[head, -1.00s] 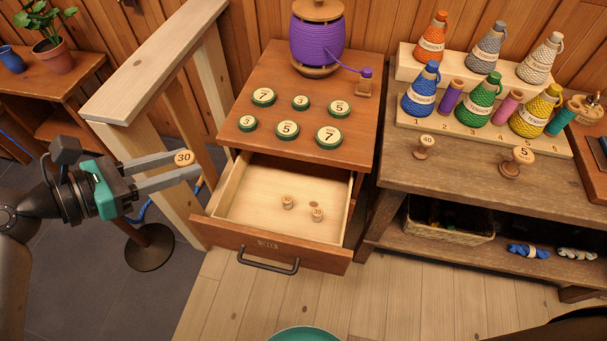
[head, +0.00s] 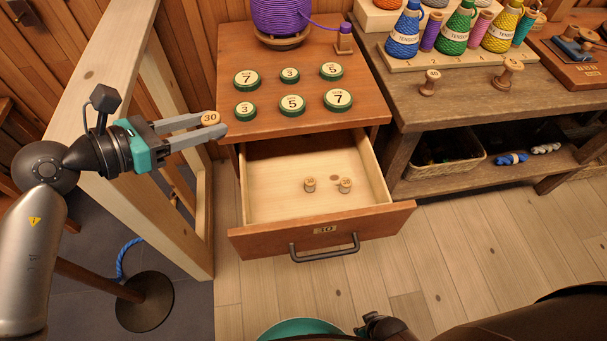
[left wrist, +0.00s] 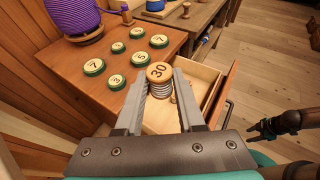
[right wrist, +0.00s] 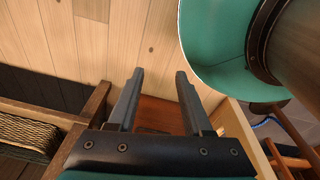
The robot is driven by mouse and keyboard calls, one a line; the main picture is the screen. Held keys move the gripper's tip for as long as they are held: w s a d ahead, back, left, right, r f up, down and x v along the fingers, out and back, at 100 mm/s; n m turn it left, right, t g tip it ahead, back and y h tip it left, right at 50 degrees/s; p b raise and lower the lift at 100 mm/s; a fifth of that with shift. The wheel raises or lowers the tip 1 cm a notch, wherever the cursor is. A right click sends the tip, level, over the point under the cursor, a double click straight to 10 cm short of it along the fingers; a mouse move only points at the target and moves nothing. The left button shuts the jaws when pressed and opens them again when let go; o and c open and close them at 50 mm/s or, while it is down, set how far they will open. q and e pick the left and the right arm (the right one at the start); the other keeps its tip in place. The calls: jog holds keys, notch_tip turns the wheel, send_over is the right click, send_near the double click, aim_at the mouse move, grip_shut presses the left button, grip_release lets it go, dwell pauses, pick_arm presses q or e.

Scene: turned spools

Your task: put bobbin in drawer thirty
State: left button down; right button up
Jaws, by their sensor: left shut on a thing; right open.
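My right gripper (right wrist: 161,74) is open and empty in the right wrist view.
The cabinet top (head: 300,63) carries several green-rimmed numbered discs and a purple spool (head: 280,15). A wooden post frame (head: 130,215) stands left of the cabinet. A workbench (head: 455,92) with thread cones and two bobbins stands right. Much of the drawer floor is clear.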

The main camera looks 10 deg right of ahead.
pick_arm(q)
jog(key=w+d+f+b, duration=0.4)
jog(key=d+f+b, duration=0.1)
jog(key=f+b, duration=0.2)
pick_arm(e)
jog(key=w+f, duration=0.3)
jog(key=w, duration=0.3)
pick_arm(q)
jog(key=shift+w+d+f+b, duration=0.1)
jog(key=shift+f+b, duration=4.65)
jog(key=shift+f, duration=5.3)
pick_arm(e)
jog(key=w+a+r+t, duration=0.1)
jog(key=w+r, duration=0.2)
jog(key=r, duration=0.6)
jog(key=w+a+r+t, duration=0.2)
jog(key=w+r, duration=0.1)
jog(key=r, duration=0.6)
jog(key=shift+w+r+y, duration=0.2)
jog(key=shift+r+y, duration=0.1)
